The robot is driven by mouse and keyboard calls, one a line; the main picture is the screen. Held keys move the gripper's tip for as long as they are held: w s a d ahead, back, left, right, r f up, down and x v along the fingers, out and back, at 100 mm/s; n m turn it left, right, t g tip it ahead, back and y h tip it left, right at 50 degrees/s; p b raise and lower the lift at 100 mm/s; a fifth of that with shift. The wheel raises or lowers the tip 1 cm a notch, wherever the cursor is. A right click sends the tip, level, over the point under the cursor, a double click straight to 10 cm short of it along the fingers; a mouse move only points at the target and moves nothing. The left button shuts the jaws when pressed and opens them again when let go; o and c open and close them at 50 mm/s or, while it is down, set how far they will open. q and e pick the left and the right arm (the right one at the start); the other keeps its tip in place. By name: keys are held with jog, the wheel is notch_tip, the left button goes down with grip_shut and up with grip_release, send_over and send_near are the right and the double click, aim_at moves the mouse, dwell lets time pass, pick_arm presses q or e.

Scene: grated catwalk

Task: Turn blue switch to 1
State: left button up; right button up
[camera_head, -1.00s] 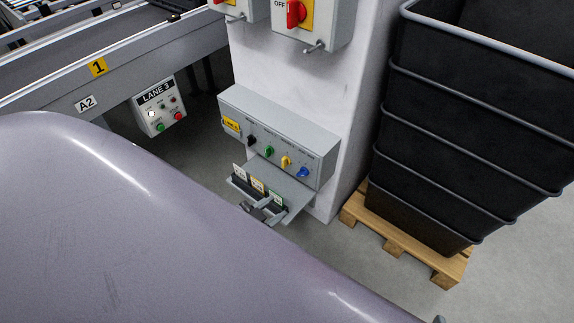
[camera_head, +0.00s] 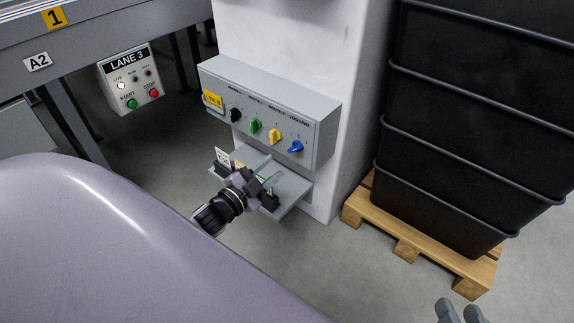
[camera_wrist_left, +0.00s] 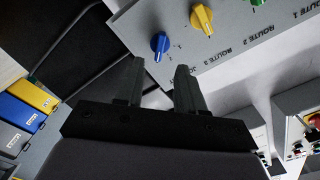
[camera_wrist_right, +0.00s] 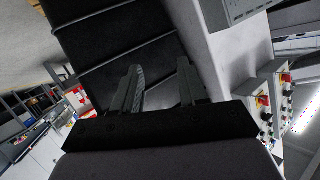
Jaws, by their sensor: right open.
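The blue switch (camera_head: 296,147) is the rightmost knob on the sloped front of a grey control box (camera_head: 320,135). It also shows in the left wrist view (camera_wrist_left: 160,45), just beyond the fingertips. Its setting is too small to read. My left gripper (camera_head: 265,168) is below the knob row, in front of the small shelf, apart from the switch. In the left wrist view its fingers (camera_wrist_left: 160,72) stand apart with nothing between them. My right gripper (camera_head: 460,310) shows at the bottom right edge. Its fingers (camera_wrist_right: 158,78) are apart and empty in the right wrist view.
Black (camera_head: 235,115), green (camera_head: 255,126) and yellow (camera_head: 275,136) knobs sit left of the blue one. A shelf (camera_head: 292,190) with labelled cards juts out below. Stacked black crates (camera_head: 470,130) on a pallet (camera_head: 410,240) stand right. A LANE 3 panel (camera_head: 130,80) is left.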

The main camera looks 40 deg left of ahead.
aim_at(292, 151)
pick_arm(q)
jog(key=w+b, duration=0.1)
jog(key=w, duration=0.2)
jog(key=w+b, duration=0.1)
jog(key=w, duration=0.1)
jog(key=shift+w+d+f, duration=0.1)
jog(key=shift+w+d, duration=0.1)
jog(key=shift+w, duration=0.2)
jog(key=shift+w+b, duration=0.3)
jog(key=shift+w, duration=0.35)
pick_arm(e)
jog(key=shift+s+d+n+t+h, duration=0.2)
jog(key=shift+d+n+t+h, duration=0.1)
jog(key=shift+d+n+t, duration=0.4)
jog(key=shift+d+r, duration=0.1)
pick_arm(q)
grip_shut()
